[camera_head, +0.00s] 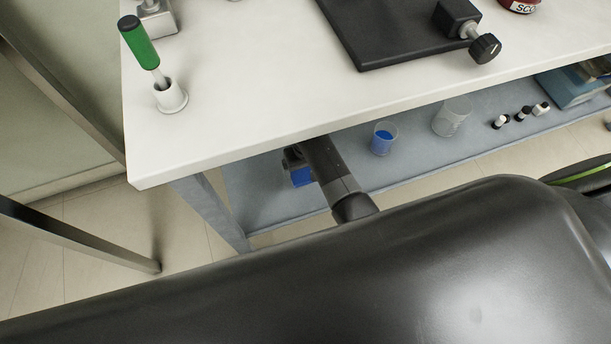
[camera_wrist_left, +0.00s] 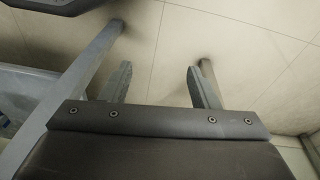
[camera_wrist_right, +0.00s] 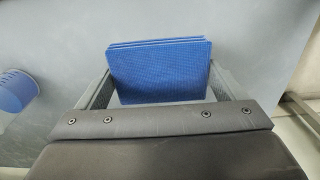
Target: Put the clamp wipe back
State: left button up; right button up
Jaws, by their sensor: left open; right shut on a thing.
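A blue folded pad, which looks like the wipe (camera_wrist_right: 160,72), is between the fingers of my right gripper (camera_wrist_right: 160,88). It shows as a few flat layers in the right wrist view. In the head view a bit of its blue (camera_head: 302,177) shows beside my right gripper (camera_head: 295,160), below the tabletop's front edge and over the lower shelf (camera_head: 258,190). Whether the pad touches the shelf I cannot tell. My left gripper (camera_wrist_left: 158,76) is open and empty above the tiled floor, and is not seen in the head view.
The white tabletop (camera_head: 230,100) overhangs my right gripper. On it are a green-handled tool (camera_head: 138,42) in a white holder and a black plate (camera_head: 375,35) with a knob. The lower shelf holds a blue-filled cup (camera_head: 384,138), a clear beaker (camera_head: 451,117) and small bottles (camera_head: 522,113).

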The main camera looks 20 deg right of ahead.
aim_at(307, 177)
notch_tip(307, 177, down, 2)
jog(key=shift+f+b, duration=0.2)
jog(key=shift+b, duration=0.1)
notch_tip(307, 177, down, 3)
jog(key=shift+f+b, duration=0.1)
jog(key=shift+b, duration=0.65)
jog(key=shift+f, duration=0.25)
pick_arm(q)
jog(key=r, duration=0.1)
jog(key=w+d+r+t, duration=0.1)
jog(key=shift+w+r+h, duration=0.2)
jog(key=shift+r+h, duration=0.1)
jog(key=shift+r, duration=0.1)
pick_arm(e)
jog(key=shift+f, duration=0.2)
jog(key=o, duration=0.7)
pick_arm(q)
jog(key=shift+t, duration=0.3)
jog(key=shift+r, duration=0.1)
pick_arm(e)
jog(key=shift+r, duration=0.15)
